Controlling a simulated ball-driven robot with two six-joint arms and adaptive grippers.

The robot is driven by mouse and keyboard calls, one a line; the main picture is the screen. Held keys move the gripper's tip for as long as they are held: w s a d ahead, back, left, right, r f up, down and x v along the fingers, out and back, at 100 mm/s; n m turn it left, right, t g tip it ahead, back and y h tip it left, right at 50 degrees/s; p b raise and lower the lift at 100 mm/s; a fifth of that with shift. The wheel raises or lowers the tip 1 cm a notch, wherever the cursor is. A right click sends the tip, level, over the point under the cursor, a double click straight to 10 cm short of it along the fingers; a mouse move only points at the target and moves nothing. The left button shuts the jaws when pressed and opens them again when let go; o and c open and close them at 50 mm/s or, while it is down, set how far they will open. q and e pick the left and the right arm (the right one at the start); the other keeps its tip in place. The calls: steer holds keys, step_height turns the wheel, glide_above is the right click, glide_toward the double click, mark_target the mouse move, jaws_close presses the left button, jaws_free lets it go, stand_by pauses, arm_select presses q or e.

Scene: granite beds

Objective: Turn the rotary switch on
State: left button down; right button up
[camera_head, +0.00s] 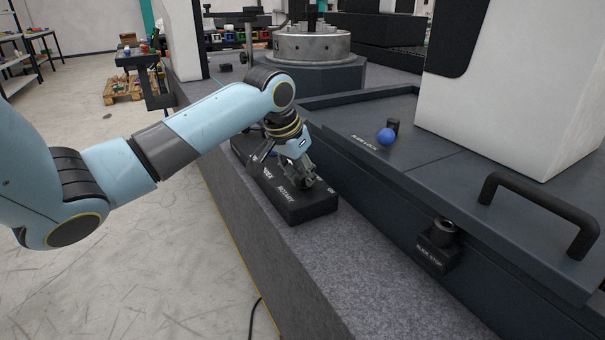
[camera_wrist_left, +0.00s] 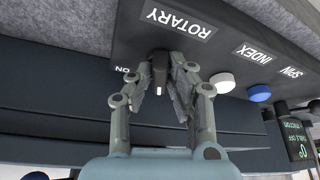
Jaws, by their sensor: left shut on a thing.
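The rotary switch (camera_wrist_left: 159,70) is a small dark knob with a pale mark, on a black control box (camera_head: 308,212) lettered ROTARY. An ON label (camera_wrist_left: 122,69) is beside the knob in the wrist view. My left gripper (camera_head: 302,181) reaches down onto the box from the left. In the wrist view its two fingers (camera_wrist_left: 160,86) are closed around the knob, one on each side. In the head view the gripper hides the knob. The knob's exact angle is hard to tell. My right gripper is not in view.
A white button (camera_wrist_left: 222,82) and a blue button (camera_wrist_left: 259,93) sit beside the switch, by INDEX and SPIN labels. A small display (camera_wrist_left: 299,138) is further along. The granite bed (camera_head: 335,262) is clear before the box. A blue-knobbed lever (camera_head: 386,136) and black handle (camera_head: 540,208) stand right.

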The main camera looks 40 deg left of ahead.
arm_select(q)
steer(key=shift+r+m+h+p, duration=0.15)
steer(key=shift+m+h+p, duration=0.15)
steer(key=shift+m+p, duration=0.5)
steer(key=shift+a+m+h+p, duration=0.1)
steer(key=shift+m+h+p, duration=0.2)
steer(key=shift+m+p, duration=0.4)
steer(key=m+h+p, duration=0.1)
steer(key=m, duration=0.1)
steer(key=shift+a+m+g, duration=0.1)
steer(key=shift+m+g, duration=0.2)
steer(key=m+h, duration=0.1)
steer(key=m, duration=0.1)
steer(key=shift+w+a+m, duration=0.1)
steer(key=shift+w+m, duration=0.05)
steer(key=shift+m, duration=0.15)
steer(key=m+g, duration=0.1)
steer(key=m, duration=0.2)
steer(key=shift+f+h+b, duration=0.2)
steer(key=shift+h+b, duration=0.15)
steer(key=shift+h, duration=0.05)
steer(key=shift+a+m, duration=0.1)
steer(key=shift+m, duration=0.3)
steer(key=shift+g, duration=0.3)
